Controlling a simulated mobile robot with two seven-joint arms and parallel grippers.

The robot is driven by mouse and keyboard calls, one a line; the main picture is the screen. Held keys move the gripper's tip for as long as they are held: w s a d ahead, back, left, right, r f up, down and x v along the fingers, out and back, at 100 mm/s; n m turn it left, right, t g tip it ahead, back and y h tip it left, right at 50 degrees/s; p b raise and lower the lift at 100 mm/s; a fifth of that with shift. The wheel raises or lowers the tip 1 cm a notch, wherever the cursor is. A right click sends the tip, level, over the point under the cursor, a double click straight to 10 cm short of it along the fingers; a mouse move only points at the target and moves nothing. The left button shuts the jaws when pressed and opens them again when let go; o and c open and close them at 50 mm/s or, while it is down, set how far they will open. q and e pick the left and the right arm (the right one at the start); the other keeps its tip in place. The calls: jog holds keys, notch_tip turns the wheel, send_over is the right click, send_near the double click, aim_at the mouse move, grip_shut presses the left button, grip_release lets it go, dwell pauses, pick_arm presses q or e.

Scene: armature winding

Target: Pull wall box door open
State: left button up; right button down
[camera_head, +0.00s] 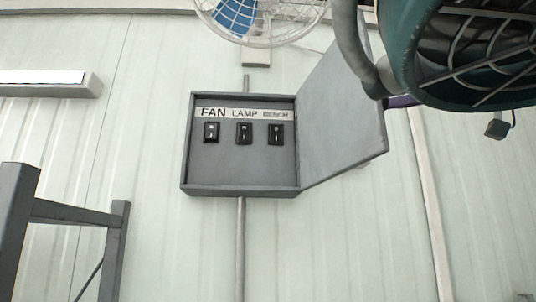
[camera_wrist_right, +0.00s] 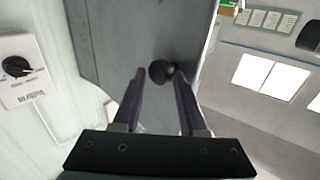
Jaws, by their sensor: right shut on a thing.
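The grey wall box (camera_head: 187,150) hangs on the pale panelled wall in the head view. Its door (camera_head: 340,115) stands wide open, swung out to the right on the box's right edge. Inside is a label strip reading FAN, LAMP, BENCH above three black switches (camera_head: 244,133). In the right wrist view, the door's grey face (camera_wrist_right: 115,40) carries a round dark knob (camera_wrist_right: 161,71). My right gripper (camera_wrist_right: 158,88) has its two purple fingers on either side of this knob and is shut on it. In the head view the door mostly hides this gripper. My left gripper is in neither view.
A large teal caged thing (camera_head: 470,55) with a grey curved tube fills the top right, near the door. A wire-guarded fan (camera_head: 262,15) is above the box. A dark frame (camera_head: 75,215) stands lower left. A white dial unit (camera_wrist_right: 20,72) shows in the wrist view.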

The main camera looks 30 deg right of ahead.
jog(key=shift+w+d+f+m+h, duration=0.35)
jog(key=shift+w+d+m+h, duration=0.25)
jog(key=shift+w+d, duration=0.15)
jog(key=c, duration=0.5)
grip_release()
jog(key=shift+w, duration=0.1)
jog(key=b+v, duration=0.1)
jog(key=v, duration=0.9)
jog(key=shift+s+r+b, duration=0.15)
jog(key=shift+s+b, duration=0.1)
jog(key=shift+b, duration=0.15)
jog(key=shift+a, duration=0.15)
